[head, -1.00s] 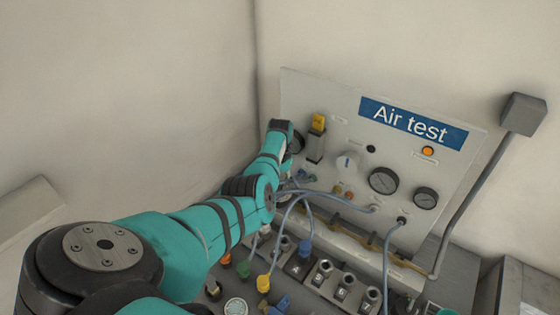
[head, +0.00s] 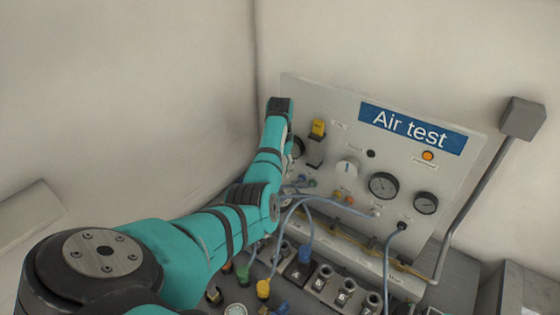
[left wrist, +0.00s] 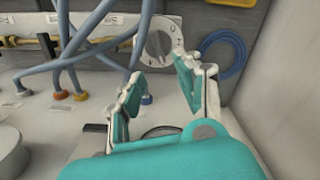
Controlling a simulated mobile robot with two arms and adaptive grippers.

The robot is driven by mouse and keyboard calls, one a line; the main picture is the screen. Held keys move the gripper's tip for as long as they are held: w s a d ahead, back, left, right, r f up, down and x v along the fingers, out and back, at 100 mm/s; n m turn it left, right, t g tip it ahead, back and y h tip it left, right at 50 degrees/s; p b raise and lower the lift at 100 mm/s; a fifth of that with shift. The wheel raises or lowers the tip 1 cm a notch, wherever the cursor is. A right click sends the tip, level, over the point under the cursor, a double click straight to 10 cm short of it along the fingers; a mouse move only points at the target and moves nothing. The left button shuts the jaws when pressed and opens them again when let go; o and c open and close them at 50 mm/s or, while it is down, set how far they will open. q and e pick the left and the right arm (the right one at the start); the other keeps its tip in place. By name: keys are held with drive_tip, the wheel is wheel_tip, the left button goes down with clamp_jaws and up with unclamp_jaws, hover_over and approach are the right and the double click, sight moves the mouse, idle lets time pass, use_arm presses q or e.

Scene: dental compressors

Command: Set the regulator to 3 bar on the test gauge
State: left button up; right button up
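My left arm reaches the left side of the Air test panel (head: 330,97) in the head view; its own wrist hides the fingertips there. In the left wrist view my left gripper (left wrist: 158,88) is open, with nothing between its fingertips. A dark round part (left wrist: 160,131) shows low between the fingers, partly covered. Beyond the fingertips is a grey dial knob (left wrist: 158,46) on a white marked plate. My right gripper is out of view.
A yellow-topped part (head: 318,127) stands out beside my wrist. Blue hoses (head: 325,207) loop below the panel, also crossing left of the fingers. A blue coil (left wrist: 222,55) lies beside the dial. Numbered sockets (head: 345,290) line the bench. An orange lamp (head: 428,156) shows upper right.

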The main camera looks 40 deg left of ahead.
use_arm(q)
drive_tip(key=shift+r, duration=1.8)
drive_tip(key=shift+f, duration=0.1)
